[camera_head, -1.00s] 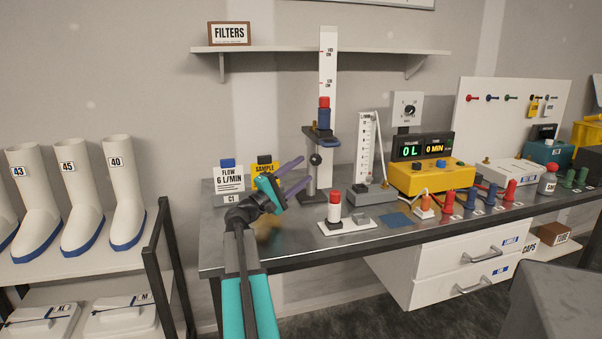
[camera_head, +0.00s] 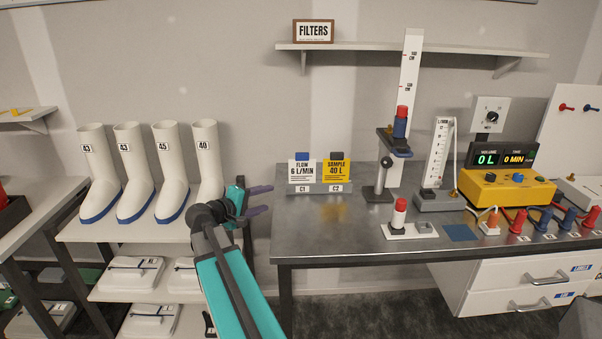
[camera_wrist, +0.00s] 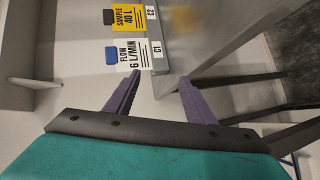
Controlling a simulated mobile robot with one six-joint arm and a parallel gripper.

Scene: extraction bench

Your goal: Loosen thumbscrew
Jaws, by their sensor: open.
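The carriage bears a red-and-blue cartridge (camera_head: 401,122). My gripper (camera_head: 268,199) is in front of the bench's left end, well left of the stand and apart from it. Its purple fingers are spread and empty. In the wrist view my gripper (camera_wrist: 160,82) points toward the flow card (camera_wrist: 128,56) and the sample card (camera_wrist: 127,17). The thumbscrew is not in that view.
The card holder (camera_head: 320,188) stands at the back left of the metal bench (camera_head: 320,238). A white base with a red-topped cartridge (camera_head: 399,212) stands before the stand. A flow meter (camera_head: 437,165) and yellow pump (camera_head: 507,187) are right of it. Boots (camera_head: 206,165) fill the left rack.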

